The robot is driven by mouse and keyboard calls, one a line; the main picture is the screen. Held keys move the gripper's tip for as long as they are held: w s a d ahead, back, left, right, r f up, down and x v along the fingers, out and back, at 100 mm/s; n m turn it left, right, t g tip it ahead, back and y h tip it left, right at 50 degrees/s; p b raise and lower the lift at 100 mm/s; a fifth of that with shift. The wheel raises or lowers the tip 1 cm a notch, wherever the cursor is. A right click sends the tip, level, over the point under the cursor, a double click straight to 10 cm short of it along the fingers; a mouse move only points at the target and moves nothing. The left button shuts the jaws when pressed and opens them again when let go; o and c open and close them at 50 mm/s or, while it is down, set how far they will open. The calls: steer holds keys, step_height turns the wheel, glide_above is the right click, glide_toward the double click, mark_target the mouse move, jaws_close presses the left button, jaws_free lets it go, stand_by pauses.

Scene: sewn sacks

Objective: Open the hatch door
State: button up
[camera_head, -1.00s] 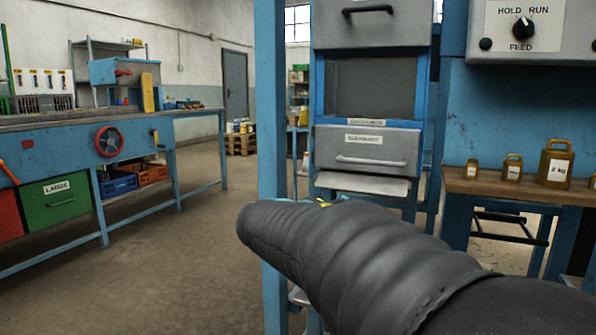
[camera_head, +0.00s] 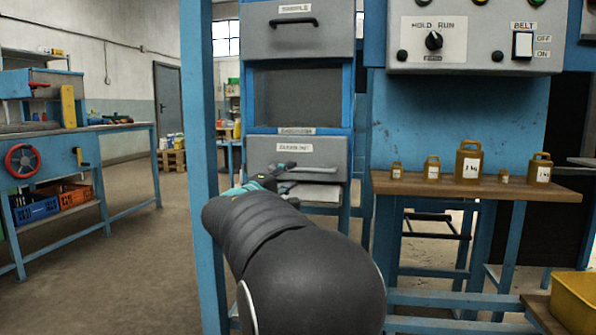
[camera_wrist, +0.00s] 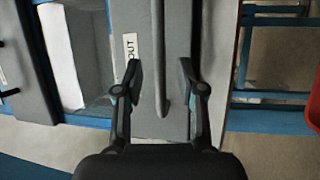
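The grey hatch door (camera_head: 262,152), with a label that seems to read CLEAN-OUT, is on the blue-framed cabinet in the middle of the head view and looks closed. Its pale bar handle (camera_head: 318,170) runs across it, partly hidden by my gripper. My gripper (camera_head: 284,170) is in front of the door, partly behind my arm. In the wrist view my gripper (camera_wrist: 161,78) is open, with one finger on each side of the handle (camera_wrist: 159,50). The fingers look apart from the bar, and the door (camera_wrist: 180,30) fills the middle.
Above is a grey panel (camera_head: 298,40) with a black handle, over a dark window (camera_head: 297,95). A blue post (camera_head: 201,150) stands close left of my arm. At right are a control box (camera_head: 475,40) and a shelf (camera_head: 480,188) with several brass weights. Open floor lies left.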

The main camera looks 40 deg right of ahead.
mark_target(296, 171)
steer(key=shift+x, duration=2.35)
jaws_close()
